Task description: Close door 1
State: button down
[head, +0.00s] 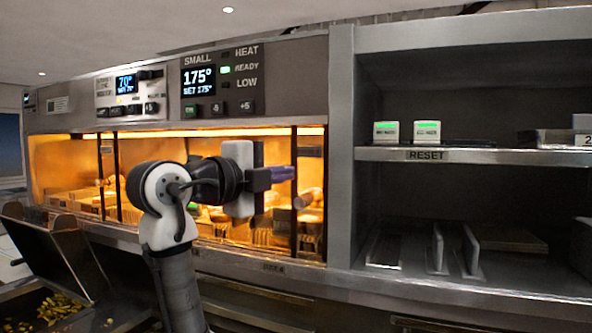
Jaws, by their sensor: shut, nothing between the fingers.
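My gripper (283,175) is in front of the warm-lit cabinet (225,133), near its right end. Its purple-dark fingers point right and are shut with nothing between them. I cannot pick out a door marked 1. A small label (273,267) on the ledge below the cabinet is too blurred to read surely. The cabinet front looks open or glazed between dark posts; I cannot tell which. My arm hides part of its middle.
A tilted metal panel (62,258) stands at lower left above a bin of yellow pieces (60,307). A grey shelf unit (342,150) with a RESET label (426,155) stands at right. Control panels (222,85) sit above the cabinet.

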aim_at(307, 168)
jog(key=p+x, duration=0.3)
jog(key=x, duration=0.5)
jog(key=shift+w+d+r+p, duration=0.1)
jog(key=shift+r+p, duration=0.1)
jog(key=shift+p, duration=0.15)
jog(key=w+a+p, duration=0.2)
jog(key=a, duration=0.1)
jog(key=shift+f, duration=0.1)
jog(key=shift+a+f, duration=0.1)
jog(key=shift+f, duration=0.05)
